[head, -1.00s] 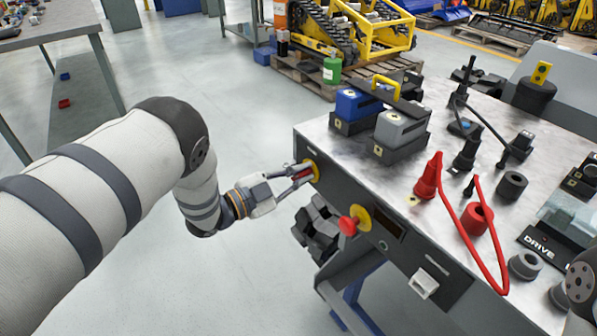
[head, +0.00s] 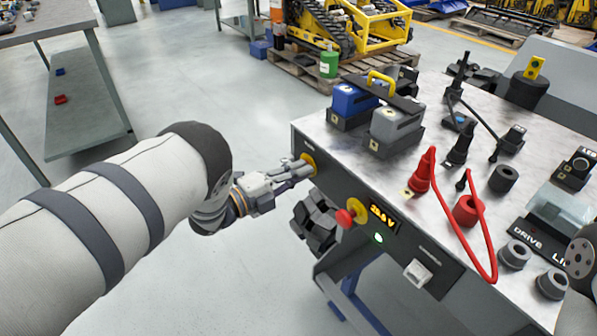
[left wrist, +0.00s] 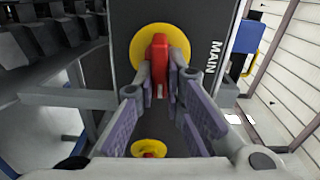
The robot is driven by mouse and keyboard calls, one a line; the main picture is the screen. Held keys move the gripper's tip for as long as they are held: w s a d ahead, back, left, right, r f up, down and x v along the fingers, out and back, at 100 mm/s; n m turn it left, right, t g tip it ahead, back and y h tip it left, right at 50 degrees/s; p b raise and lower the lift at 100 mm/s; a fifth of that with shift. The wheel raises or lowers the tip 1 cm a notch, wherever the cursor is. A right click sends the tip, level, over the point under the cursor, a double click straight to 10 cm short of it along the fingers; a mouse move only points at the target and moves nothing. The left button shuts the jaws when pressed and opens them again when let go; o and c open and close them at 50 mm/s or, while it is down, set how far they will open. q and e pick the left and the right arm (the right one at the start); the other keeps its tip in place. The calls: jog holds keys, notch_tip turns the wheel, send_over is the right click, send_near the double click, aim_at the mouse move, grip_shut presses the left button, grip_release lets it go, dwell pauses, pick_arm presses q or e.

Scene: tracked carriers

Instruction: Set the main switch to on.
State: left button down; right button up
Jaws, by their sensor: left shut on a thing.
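The main switch is a red handle (left wrist: 160,62) on a yellow disc (left wrist: 138,52), on the dark front panel beside the lettering MAIN. In the head view its yellow disc (head: 309,160) shows near the panel's left end. My left gripper (head: 302,168) reaches it from the left. It is shut on the red handle, with one finger on each side in the left wrist view. The handle stands upright in that view. The fingers hide the handle in the head view. An amber voltage display (head: 382,217) and a green light (head: 378,238) are lit on the panel.
A red mushroom button on a yellow plate (head: 358,209) sits close to the right of the switch. A white rocker (head: 418,272) is farther along. Blue (head: 352,98) and grey (head: 396,124) blocks and a red cable (head: 488,245) occupy the bench top. Floor left is open.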

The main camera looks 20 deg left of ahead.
pick_arm(q)
jog(key=shift+f+m, duration=0.1)
jog(key=shift+m, duration=0.3)
jog(key=c, duration=1.7)
grip_release()
jog(key=v, duration=1.2)
jog(key=shift+a, duration=0.1)
